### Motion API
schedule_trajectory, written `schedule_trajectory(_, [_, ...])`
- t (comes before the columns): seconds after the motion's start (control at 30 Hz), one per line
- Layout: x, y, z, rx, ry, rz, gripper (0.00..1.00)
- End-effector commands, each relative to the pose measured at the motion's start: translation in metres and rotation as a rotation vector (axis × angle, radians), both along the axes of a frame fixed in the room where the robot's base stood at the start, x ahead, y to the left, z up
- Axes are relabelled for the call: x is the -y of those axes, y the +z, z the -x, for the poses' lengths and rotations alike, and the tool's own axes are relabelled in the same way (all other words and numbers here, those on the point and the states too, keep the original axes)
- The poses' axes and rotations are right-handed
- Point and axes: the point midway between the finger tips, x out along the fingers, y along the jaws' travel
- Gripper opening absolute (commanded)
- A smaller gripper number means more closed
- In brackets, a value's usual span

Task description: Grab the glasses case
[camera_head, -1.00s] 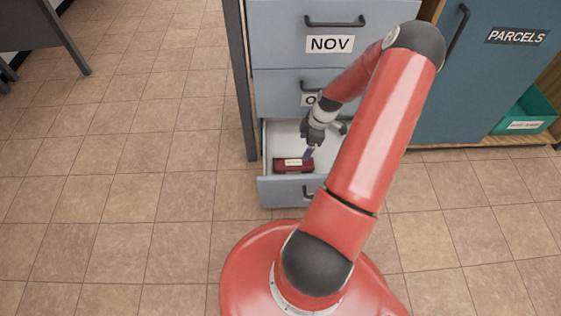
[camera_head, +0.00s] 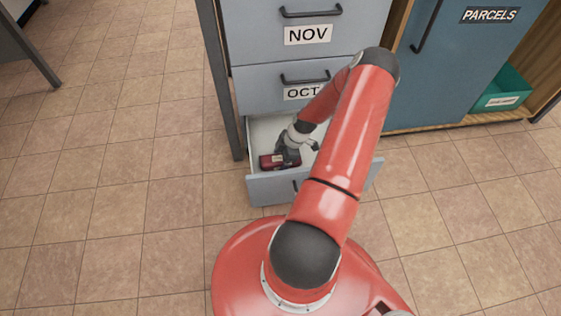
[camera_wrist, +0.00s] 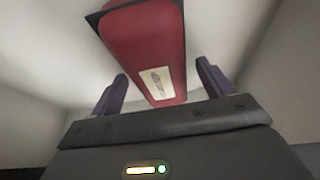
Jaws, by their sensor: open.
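The glasses case is a dark red box with a pale label. In the head view the case (camera_head: 268,162) lies in the open bottom drawer (camera_head: 275,187), towards its left side. My gripper (camera_head: 287,158) is down in the drawer at the right end of the case and hides part of it. In the wrist view the case (camera_wrist: 146,45) extends from the top edge to between the two dark purple fingers of my gripper (camera_wrist: 160,85). The fingers are apart, with a gap on each side of the case.
The drawer's pale walls stand close around my gripper. Closed drawers labelled NOV (camera_head: 308,34) and OCT (camera_head: 300,93) are above. A blue PARCELS door (camera_head: 465,60) and a green bin (camera_head: 503,92) are to the right. The tiled floor on the left is clear.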

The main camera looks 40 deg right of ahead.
Motion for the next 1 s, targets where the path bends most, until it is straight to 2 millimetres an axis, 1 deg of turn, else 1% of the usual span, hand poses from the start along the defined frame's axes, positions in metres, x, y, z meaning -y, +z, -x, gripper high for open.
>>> schedule_trajectory(0.17, [0.0, 0.0, 0.0, 0.001, 0.0, 0.0, 0.8])
schedule_trajectory(0.2, [0.0, 0.0, 0.0, 0.001, 0.0, 0.0, 0.77])
schedule_trajectory(0.57, [0.0, 0.0, 0.0, 0.0, -0.001, 0.0, 0.3])
schedule_trajectory(0.87, [0.0, 0.002, 0.0, 0.001, 0.0, 0.0, 0.3])
schedule_trajectory(1.0, [0.0, 0.012, -0.001, 0.002, -0.001, 0.001, 0.3])
